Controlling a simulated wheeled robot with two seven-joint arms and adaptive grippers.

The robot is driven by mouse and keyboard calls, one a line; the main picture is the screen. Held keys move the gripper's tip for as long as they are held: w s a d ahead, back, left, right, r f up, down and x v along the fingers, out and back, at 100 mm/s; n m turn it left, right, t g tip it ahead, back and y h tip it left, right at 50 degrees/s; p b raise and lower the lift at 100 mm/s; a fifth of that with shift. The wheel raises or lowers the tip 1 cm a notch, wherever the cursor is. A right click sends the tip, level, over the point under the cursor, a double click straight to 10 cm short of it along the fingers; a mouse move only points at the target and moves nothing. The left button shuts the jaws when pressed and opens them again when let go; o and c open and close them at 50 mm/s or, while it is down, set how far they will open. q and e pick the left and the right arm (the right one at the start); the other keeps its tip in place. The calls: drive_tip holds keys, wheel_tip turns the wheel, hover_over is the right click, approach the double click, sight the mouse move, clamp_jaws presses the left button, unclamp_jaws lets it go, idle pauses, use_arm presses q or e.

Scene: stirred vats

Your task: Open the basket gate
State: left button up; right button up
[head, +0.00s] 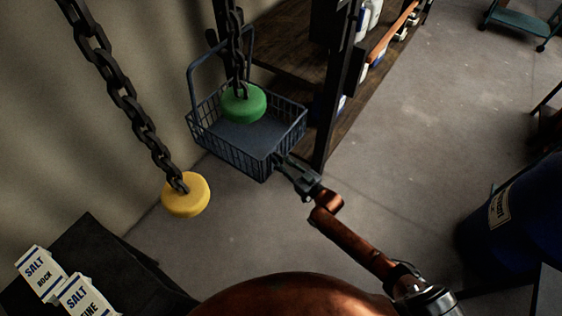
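The wire basket (232,152) is dark blue-grey with a raised handle at its left and back. It is beside the shelf, and its near right corner faces me. I cannot make out a separate gate or whether a side is open. My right gripper (279,161) is at the basket's near right corner, its tips at or touching the wire side. The fingers are small and dark, so I cannot tell whether they are open or closed on the wire. My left gripper is not in view.
A green disc (243,102) hangs on a chain over the basket. A yellow disc (186,194) hangs on another chain to the left. Salt boxes (40,273) stand at lower left. A dark shelf post (335,100) rises beside the basket.

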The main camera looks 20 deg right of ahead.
drive_tip(key=shift+c, duration=0.4)
clamp_jaws()
drive_tip(key=shift+d, duration=0.1)
